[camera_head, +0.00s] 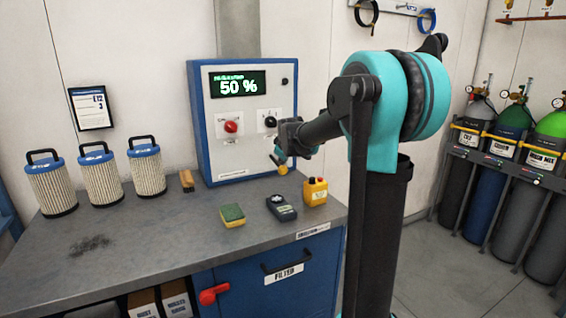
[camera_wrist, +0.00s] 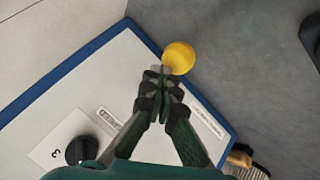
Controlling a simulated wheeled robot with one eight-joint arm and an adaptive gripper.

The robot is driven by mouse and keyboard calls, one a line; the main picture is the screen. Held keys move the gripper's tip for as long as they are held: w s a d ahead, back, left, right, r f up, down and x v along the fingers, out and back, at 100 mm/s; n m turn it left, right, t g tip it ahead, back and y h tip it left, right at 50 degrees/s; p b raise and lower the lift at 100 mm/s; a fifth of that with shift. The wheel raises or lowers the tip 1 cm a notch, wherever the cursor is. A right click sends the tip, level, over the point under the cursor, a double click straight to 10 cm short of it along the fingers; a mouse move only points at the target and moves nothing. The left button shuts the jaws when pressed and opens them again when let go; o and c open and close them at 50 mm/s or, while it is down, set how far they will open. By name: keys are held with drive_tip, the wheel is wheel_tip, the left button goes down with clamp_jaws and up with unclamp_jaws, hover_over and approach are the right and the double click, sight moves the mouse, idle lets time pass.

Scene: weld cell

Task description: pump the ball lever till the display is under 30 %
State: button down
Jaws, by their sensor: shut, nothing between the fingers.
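The display (camera_head: 238,83) on the blue-and-white control box (camera_head: 240,160) reads 50 %. A yellow ball (camera_head: 282,170), the end of the ball lever, shows low in front of the box's face. In the wrist view the yellow ball (camera_wrist: 179,57) is just beyond my fingertips, overlapping them in the picture; I cannot tell whether they touch. My gripper (camera_wrist: 162,78) is shut and empty, its fingers pointing at the ball. In the head view my gripper (camera_head: 277,160) is small, beside the ball. The lever's rod is mostly hidden by my fingers.
The box has a red knob (camera_head: 231,126) and a black knob (camera_head: 270,122). Gas cylinders (camera_head: 508,150) stand at right.

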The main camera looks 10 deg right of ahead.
drive_tip(key=shift+f, duration=0.95)
idle(1.0)
idle(0.4)
drive_tip(key=shift+r, duration=2.65)
drive_tip(key=shift+r, duration=0.1)
drive_tip(key=shift+r, duration=2.4)
drive_tip(key=shift+s, duration=0.1)
